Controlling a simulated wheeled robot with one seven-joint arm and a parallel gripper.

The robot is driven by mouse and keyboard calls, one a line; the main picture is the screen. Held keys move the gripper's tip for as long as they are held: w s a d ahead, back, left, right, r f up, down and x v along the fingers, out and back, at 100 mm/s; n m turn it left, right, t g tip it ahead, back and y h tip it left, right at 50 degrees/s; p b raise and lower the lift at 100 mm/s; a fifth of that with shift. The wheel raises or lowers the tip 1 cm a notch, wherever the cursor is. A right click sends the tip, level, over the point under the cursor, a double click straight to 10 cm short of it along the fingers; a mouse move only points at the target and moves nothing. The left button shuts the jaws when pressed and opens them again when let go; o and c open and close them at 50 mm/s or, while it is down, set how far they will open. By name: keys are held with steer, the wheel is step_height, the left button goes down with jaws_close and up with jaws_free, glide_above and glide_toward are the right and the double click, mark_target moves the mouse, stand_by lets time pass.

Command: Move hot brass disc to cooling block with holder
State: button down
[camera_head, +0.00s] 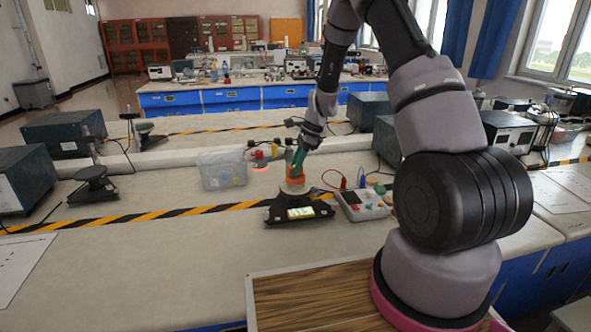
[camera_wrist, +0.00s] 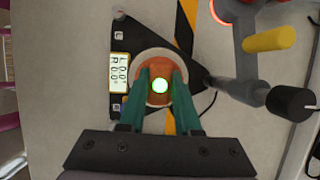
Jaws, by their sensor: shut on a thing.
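My gripper (camera_wrist: 157,100) points down with its green fingers on either side of an orange piece (camera_wrist: 158,72); it is shut on that piece. In the head view the orange piece (camera_head: 292,187) is below my gripper (camera_head: 297,164). The piece stands over a pale round top on a black three-cornered base (camera_wrist: 125,45) with a small display. A bright green-white round spot shows on the piece between the fingers. A red-glowing round thing (camera_head: 260,169) lies to the left, partly cut off in the wrist view (camera_wrist: 222,8). I cannot tell which thing is the brass disc, holder or cooling block.
A grey fitting with a yellow cylinder (camera_wrist: 270,38) and a black knob (camera_wrist: 291,103) is close to the right of the fingers. A clear plastic box (camera_head: 222,171) is at left and a meter box (camera_head: 362,204) at right.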

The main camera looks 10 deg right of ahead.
steer(key=d, duration=0.4)
steer(key=s+d, duration=0.1)
steer(key=d, duration=0.1)
stand_by(0.5)
steer(key=s+d+f, duration=0.1)
steer(key=d+f, duration=0.1)
steer(key=d, duration=0.3)
steer(key=shift+d+f, duration=0.2)
steer(key=shift+d, duration=0.2)
stand_by(0.4)
steer(key=s+d, duration=0.1)
steer(key=d, duration=0.5)
stand_by(0.3)
steer(key=shift+s, duration=0.1)
